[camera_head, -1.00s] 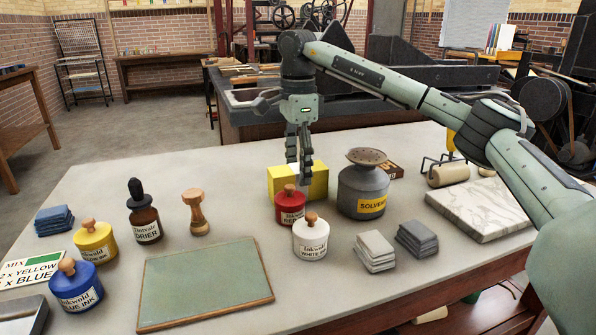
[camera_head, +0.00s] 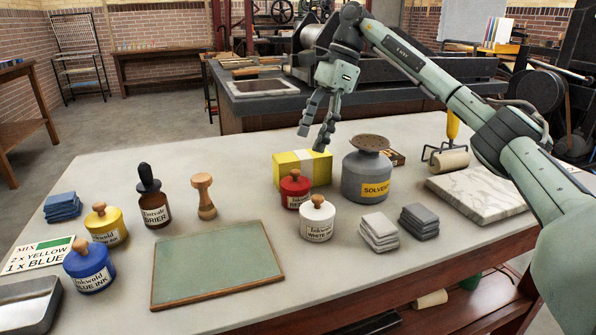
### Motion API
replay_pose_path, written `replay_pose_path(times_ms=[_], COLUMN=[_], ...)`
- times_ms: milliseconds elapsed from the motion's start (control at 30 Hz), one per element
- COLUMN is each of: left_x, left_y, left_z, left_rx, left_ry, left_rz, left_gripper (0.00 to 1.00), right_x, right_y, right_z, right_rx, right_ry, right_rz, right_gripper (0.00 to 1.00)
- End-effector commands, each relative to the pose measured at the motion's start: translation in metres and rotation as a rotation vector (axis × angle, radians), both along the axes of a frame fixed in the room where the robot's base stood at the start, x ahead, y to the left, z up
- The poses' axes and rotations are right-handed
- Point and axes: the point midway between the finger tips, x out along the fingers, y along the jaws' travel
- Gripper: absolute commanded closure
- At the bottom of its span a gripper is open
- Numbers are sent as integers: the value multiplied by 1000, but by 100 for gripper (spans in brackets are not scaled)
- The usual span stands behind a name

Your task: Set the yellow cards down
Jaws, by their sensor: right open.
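The yellow cards (camera_head: 288,172) form a block with a pale band around it. The block rests on the pale table behind the red ink jar (camera_head: 295,190) and left of the grey solvent can (camera_head: 366,175). The red jar hides part of its front. My right gripper (camera_head: 312,142) is open and empty, with its fingers pointing down just above and behind the block's top in the picture. The fingers look clear of the block. My left gripper is not in view.
A white ink jar (camera_head: 317,220), grey cloths (camera_head: 379,232) and a green board (camera_head: 217,266) are in front. A marble slab (camera_head: 478,194) and a roller (camera_head: 449,161) lie to the right. Dropper bottle, stamp and more jars stand left. The table behind them is clear.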

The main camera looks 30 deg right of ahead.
Motion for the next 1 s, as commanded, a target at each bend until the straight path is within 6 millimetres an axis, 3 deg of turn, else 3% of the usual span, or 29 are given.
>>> replay_pose_path(times_ms=[600, 1000], left_x=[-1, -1], left_y=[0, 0], left_z=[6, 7], left_rx=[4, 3], left_ry=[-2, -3], left_rz=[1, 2], left_gripper=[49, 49], right_x=[4, 5], right_y=[21, 23], right_z=[-71, -74], right_rx=[13, 13], right_ry=[-6, -7], right_rz=[-1, -2], right_gripper=[33, 33])
